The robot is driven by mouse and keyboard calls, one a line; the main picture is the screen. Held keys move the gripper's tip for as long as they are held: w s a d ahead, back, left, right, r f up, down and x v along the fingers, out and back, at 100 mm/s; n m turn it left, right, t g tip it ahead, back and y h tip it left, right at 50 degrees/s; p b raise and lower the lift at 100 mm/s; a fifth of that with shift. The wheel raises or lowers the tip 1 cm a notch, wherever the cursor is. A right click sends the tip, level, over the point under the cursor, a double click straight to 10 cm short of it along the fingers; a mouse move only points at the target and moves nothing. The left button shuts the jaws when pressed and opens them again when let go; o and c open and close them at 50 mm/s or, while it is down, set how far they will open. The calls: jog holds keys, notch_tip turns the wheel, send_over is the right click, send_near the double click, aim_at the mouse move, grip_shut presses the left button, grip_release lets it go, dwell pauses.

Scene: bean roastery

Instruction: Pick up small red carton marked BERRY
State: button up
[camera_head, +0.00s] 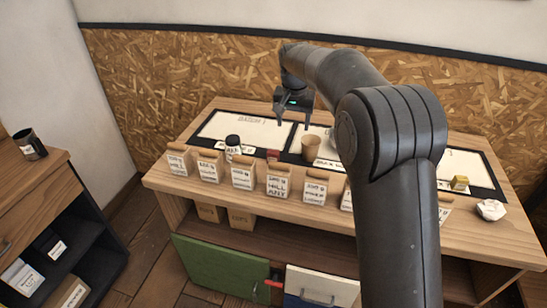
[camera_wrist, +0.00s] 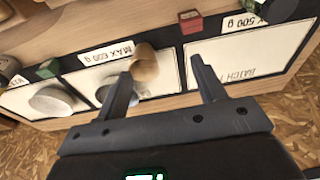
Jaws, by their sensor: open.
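A small red carton (camera_head: 273,155) stands near the front of the counter top, between a dark-lidded jar and a brown cup. It also shows in the wrist view (camera_wrist: 190,21), at the top right of centre, beyond my fingertips. Its lettering is too small to read. My gripper (camera_head: 293,123) is above the back of the counter, behind the carton in the head view. In the wrist view its two fingers (camera_wrist: 160,70) are spread apart with nothing held between them. The carton is apart from both fingers.
The brown cup (camera_head: 311,148) stands close right of the carton; the jar (camera_head: 233,147) is to its left. Labelled bags (camera_head: 279,185) line the counter's front edge. A green carton (camera_wrist: 48,68), yellow carton (camera_head: 459,183) and crumpled white item (camera_head: 490,209) lie farther off. My arm hides part of the counter.

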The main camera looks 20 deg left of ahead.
send_near(273, 152)
jog(key=shift+w+a+f, duration=0.25)
jog(key=shift+w+a, duration=0.15)
jog(key=shift+a, duration=0.05)
jog(key=f, duration=0.5)
jog(key=shift+w+f, duration=0.1)
jog(key=shift+w, duration=0.3)
jog(key=shift+w+d+f, duration=0.15)
jog(key=shift+f, duration=1.2)
jog(key=shift+w+d+f, duration=0.15)
jog(key=shift+d+f, duration=0.05)
jog(key=shift+f, duration=1.15)
jog(key=shift+c, duration=0.4)
jog(key=c, duration=1)
jog(key=shift+o, duration=0.2)
jog(key=shift+r, duration=0.15)
